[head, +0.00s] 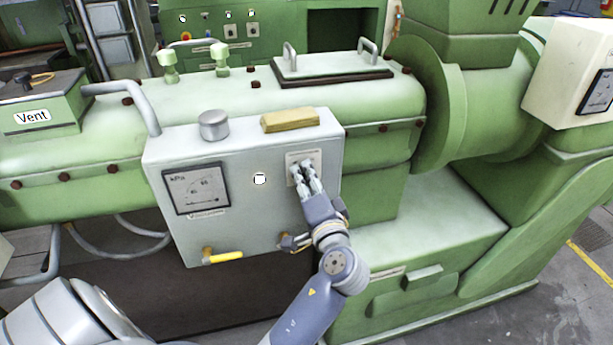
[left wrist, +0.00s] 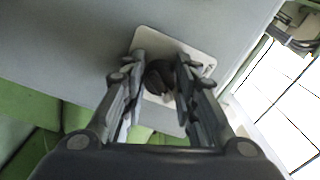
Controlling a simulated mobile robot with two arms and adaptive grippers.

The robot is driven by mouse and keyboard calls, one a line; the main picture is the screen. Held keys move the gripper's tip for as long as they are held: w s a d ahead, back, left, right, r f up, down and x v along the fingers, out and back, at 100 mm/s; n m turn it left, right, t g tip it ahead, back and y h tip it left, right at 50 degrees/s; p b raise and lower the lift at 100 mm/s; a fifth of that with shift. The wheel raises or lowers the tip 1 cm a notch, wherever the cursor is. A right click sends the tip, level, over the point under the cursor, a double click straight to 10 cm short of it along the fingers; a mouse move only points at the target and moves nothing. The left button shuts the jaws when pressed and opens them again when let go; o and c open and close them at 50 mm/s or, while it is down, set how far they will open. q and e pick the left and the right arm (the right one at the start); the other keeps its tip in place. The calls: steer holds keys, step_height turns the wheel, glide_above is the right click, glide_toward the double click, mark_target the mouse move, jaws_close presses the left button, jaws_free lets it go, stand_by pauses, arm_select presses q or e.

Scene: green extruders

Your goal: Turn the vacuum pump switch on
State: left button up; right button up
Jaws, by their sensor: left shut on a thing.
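The vacuum pump box (head: 238,150) is a light grey panel box on the front of the green extruder. Its right part carries a pale switch plate (head: 315,156). In the left wrist view, a dark rotary knob (left wrist: 159,80) sits on this white plate (left wrist: 202,59). My left gripper (head: 302,166) reaches up from below to the plate. In the left wrist view my left gripper (left wrist: 161,68) has one finger on each side of the knob and is shut on it. My right gripper is not in view.
A kPa gauge (head: 196,190) and a small white round indicator (head: 260,179) are left of the plate. A yellow-handled valve (head: 224,257) is below. A grey cap (head: 213,124) and a brass block (head: 290,119) stand on the box top. A Vent box (head: 45,105) is at left.

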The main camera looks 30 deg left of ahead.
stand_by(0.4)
arm_select(q)
steer(key=o, duration=1.1)
steer(key=shift+c, duration=0.2)
steer(key=v, duration=0.7)
steer(key=shift+d, duration=0.2)
steer(key=shift+s, duration=0.15)
